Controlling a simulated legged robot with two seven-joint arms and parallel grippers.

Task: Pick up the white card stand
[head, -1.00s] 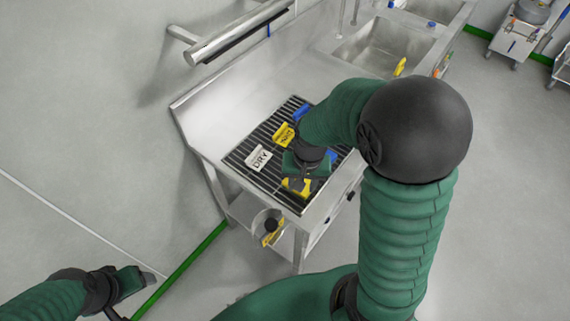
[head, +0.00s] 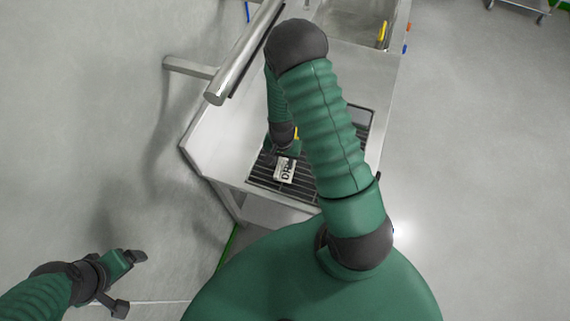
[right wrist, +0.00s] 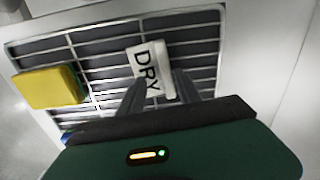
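The white card stand (head: 285,172), marked "DRY", rests on the dark slatted grate in the head view. It also shows in the right wrist view (right wrist: 149,66). My right gripper (head: 282,157) is right at the card stand, partly hiding its far side. In the right wrist view its two fingers (right wrist: 158,92) are apart, with the lower part of the card stand between them; I cannot tell whether they touch it. My left gripper (head: 130,282) is open and empty at the lower left, far from the bench.
A yellow block (right wrist: 48,88) lies on the grate (right wrist: 95,45), left of the card stand in the wrist view. The steel bench (head: 225,135) has a raised edge and a rail (head: 245,55) at its left. A sink (head: 350,22) lies beyond.

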